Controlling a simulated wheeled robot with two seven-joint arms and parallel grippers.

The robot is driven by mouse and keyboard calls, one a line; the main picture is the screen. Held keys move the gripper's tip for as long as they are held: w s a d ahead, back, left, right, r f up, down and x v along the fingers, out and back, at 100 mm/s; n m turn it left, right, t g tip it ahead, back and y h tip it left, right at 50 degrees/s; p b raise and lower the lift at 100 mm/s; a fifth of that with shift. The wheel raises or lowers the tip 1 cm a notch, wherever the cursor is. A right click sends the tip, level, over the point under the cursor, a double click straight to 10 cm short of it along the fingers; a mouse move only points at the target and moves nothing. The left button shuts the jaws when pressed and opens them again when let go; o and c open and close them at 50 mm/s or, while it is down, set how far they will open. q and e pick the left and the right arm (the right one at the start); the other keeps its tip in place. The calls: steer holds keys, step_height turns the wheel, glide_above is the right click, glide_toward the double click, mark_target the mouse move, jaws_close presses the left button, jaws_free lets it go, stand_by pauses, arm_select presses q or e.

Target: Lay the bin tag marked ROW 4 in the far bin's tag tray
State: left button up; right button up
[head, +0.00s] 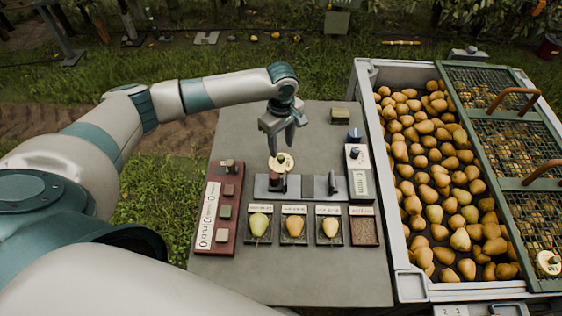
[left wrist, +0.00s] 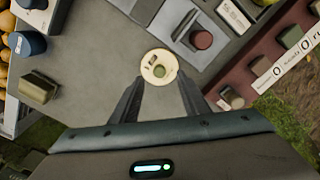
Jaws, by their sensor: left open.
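A round cream tag (head: 281,162) with a small raised knob lies on the grey table; its lettering is too small to read. It also shows in the left wrist view (left wrist: 160,67), just beyond and between my fingertips. My left gripper (head: 284,139) is open and empty, pointing down over the tag; its two fingers show in the left wrist view (left wrist: 161,84). Another round cream tag (head: 548,262) lies at the near right corner of the mesh-covered bin, its marking unreadable. I cannot make out for certain which thing is the far bin's tag tray. My right gripper is not in view.
A red board (head: 213,232) with knobs and several pear trays (head: 294,238) stand close by. A block with a dark red knob (head: 277,183) is just nearer than the tag. A blue-knobbed device (head: 357,172) and pear-filled bin (head: 369,88) are right. The table front is clear.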

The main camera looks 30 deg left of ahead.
mark_target(281, 157)
arm_select(q)
steer(key=shift+a+f+p, duration=0.1)
steer(key=shift+f+p, duration=0.3)
steer(key=shift+f, duration=0.2)
steer(key=shift+w+a+f+p, duration=0.15)
steer(key=shift+f+p, duration=0.3)
steer(key=shift+f, duration=1.55)
jaws_close()
steer(key=shift+r, duration=0.15)
